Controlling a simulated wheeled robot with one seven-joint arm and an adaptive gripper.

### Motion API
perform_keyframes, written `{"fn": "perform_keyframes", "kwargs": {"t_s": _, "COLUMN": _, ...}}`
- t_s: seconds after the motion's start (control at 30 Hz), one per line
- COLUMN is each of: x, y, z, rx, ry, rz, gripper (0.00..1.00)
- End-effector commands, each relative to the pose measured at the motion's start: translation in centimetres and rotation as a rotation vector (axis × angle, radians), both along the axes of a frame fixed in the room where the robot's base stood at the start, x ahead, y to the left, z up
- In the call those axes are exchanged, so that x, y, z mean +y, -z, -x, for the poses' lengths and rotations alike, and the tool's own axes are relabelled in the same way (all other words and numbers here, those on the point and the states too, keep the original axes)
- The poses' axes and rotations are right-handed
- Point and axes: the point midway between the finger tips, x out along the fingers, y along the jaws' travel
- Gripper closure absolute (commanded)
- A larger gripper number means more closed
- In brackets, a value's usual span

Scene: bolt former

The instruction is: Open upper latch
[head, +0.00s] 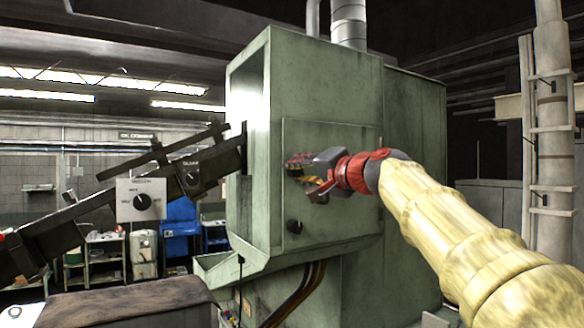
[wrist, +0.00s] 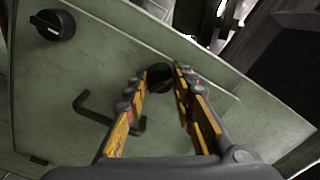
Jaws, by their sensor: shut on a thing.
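The green machine (head: 345,210) has a door panel that lies flat against its front. In the wrist view, the upper latch, a round black knob (wrist: 159,77), sits between the fingertips of my gripper (wrist: 160,84). My gripper is shut on this knob. In the head view my gripper (head: 300,173) is at the panel's upper left and hides the upper latch. The lower latch, another black knob (head: 294,227), is below it and also shows at the top left of the wrist view (wrist: 53,25). A dark bent handle (wrist: 100,110) is beside my left finger.
A dark sloping chute (head: 90,220) enters the machine's left side. A grey box with a dial (head: 141,200) stands in front of it. Dark cables (head: 297,295) hang below the panel. A blue cabinet (head: 181,228) and shelves are at the back left.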

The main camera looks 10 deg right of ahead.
Motion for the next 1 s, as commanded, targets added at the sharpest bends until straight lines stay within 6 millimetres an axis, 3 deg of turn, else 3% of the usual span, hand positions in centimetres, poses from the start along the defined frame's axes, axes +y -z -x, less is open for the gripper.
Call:
{"fn": "perform_keyframes", "kwargs": {"t_s": 0.43, "x": 0.00, "y": -0.21, "z": 0.03, "rx": 0.132, "ry": 0.000, "rz": -0.405, "gripper": 1.00}}
{"fn": "perform_keyframes", "kwargs": {"t_s": 0.73, "x": -0.01, "y": 0.02, "z": 0.01, "rx": 0.146, "ry": 0.000, "rz": -0.450, "gripper": 1.00}}
{"fn": "perform_keyframes", "kwargs": {"t_s": 0.77, "x": -0.01, "y": 0.02, "z": 0.01, "rx": 0.146, "ry": 0.000, "rz": -0.450, "gripper": 0.74}}
{"fn": "perform_keyframes", "kwargs": {"t_s": 1.0, "x": 0.00, "y": 0.01, "z": 0.01, "rx": 0.145, "ry": 0.000, "rz": -0.448, "gripper": 0.60}}
